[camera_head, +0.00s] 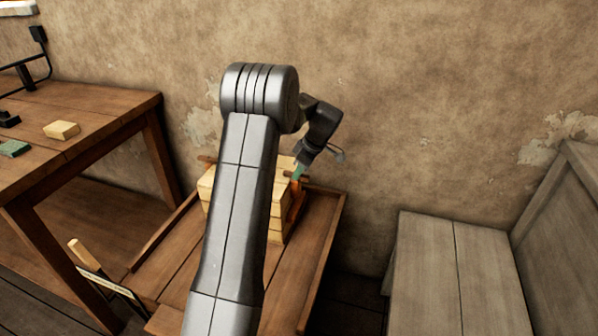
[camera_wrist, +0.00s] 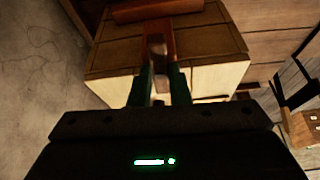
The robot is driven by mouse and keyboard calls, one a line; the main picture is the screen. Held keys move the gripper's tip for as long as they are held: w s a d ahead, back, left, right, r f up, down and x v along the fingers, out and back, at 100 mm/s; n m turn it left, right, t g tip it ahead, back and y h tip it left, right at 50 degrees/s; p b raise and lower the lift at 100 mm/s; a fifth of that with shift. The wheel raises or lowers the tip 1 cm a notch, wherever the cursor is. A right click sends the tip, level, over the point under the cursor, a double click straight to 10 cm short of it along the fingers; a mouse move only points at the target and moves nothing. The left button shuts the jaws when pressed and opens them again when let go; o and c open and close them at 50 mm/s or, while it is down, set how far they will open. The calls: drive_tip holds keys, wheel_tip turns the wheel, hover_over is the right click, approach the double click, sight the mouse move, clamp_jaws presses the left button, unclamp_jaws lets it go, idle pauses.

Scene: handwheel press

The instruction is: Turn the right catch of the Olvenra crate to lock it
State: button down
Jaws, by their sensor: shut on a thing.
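The pale wooden crate (camera_head: 280,226) stands on a low wooden table, partly hidden behind my arm. A reddish-brown catch (camera_head: 297,205) shows on its right side. My gripper (camera_head: 298,172) reaches down to this catch from above. In the wrist view the crate (camera_wrist: 216,78) has a brown-looking top and a pale side. My gripper's two dark green fingers (camera_wrist: 163,85) are shut on the catch (camera_wrist: 160,50), which lies between them. The catch's far end reaches a brown bar (camera_wrist: 155,10) across the crate. The fingers hide part of the catch.
The low table (camera_head: 318,235) has raised side edges. A higher workbench (camera_head: 90,100) on the left holds a pale block (camera_head: 62,130) and a green block (camera_head: 14,149). A grey wooden bench (camera_head: 455,265) stands on the right. A plaster wall (camera_head: 420,100) is close behind.

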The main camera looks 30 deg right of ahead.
drive_tip(key=shift+d+n, duration=0.1)
drive_tip(key=shift+n, duration=0.4)
drive_tip(key=c, duration=1.4)
unclamp_jaws()
drive_tip(key=shift+o, duration=0.2)
drive_tip(key=p+v, duration=0.2)
drive_tip(key=v, duration=1.1)
drive_tip(key=shift+d+r, duration=0.2)
drive_tip(key=shift+r, duration=0.25)
drive_tip(key=shift+w, duration=0.15)
drive_tip(key=b+x, duration=0.1)
drive_tip(key=x, duration=0.6)
drive_tip(key=b+x, duration=0.1)
drive_tip(key=x, duration=0.6)
drive_tip(key=shift+s+a, duration=0.1)
drive_tip(key=shift+s, duration=0.15)
drive_tip(key=shift+r, duration=0.1)
